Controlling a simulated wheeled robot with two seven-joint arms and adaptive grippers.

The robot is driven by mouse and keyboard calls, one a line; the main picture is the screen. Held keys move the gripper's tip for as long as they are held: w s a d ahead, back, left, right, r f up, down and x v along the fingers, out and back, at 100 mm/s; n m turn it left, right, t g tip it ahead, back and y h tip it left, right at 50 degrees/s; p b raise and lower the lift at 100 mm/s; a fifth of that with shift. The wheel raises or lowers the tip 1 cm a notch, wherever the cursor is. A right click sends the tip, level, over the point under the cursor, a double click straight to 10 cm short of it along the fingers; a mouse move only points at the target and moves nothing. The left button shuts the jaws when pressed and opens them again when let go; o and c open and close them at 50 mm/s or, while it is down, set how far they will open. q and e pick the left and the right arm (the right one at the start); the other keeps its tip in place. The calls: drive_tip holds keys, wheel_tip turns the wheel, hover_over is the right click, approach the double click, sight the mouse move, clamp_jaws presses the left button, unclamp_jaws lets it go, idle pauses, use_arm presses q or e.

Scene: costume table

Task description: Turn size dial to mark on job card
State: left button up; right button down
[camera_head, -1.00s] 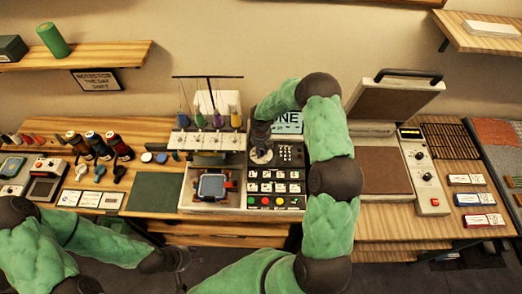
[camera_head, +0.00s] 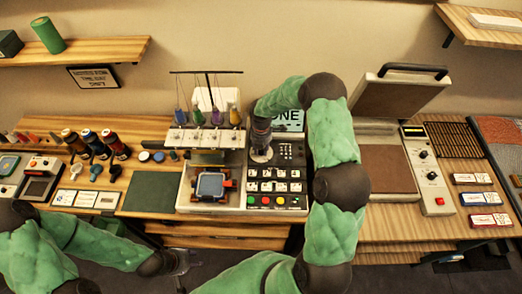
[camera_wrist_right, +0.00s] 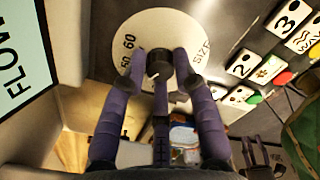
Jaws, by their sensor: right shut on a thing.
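The size dial (camera_wrist_right: 145,25) is a pale disc with a dark central knob (camera_wrist_right: 159,63); printed 60s and the word SIZE show on it in the right wrist view. My right gripper (camera_wrist_right: 160,70) is shut on the knob, its purple-grey fingers around it. In the head view the dial (camera_head: 262,155) sits at the upper left of the black control panel, under my right gripper (camera_head: 261,148). A pale card (camera_head: 290,117) with large lettering stands behind the panel, partly hidden by my arm. My left gripper (camera_head: 182,262) hangs low in front of the table, its jaws unclear.
The panel has white keys (camera_head: 267,187) and coloured buttons (camera_head: 265,201) below the dial. A hooped frame (camera_head: 210,186) and coloured thread spools (camera_head: 216,118) are to the left. A heat press (camera_head: 386,170) with its lid raised is to the right. A green mat (camera_head: 152,192) is bare.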

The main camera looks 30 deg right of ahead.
drive_tip(key=m+b, duration=0.1)
drive_tip(key=m, duration=0.3)
drive_tip(key=shift+f+b, duration=0.1)
drive_tip(key=shift+b, duration=0.25)
drive_tip(key=shift+m+b, duration=0.55)
drive_tip(key=shift+m, duration=1.15)
drive_tip(key=c, duration=1)
unclamp_jaws()
drive_tip(key=shift+o, duration=0.2)
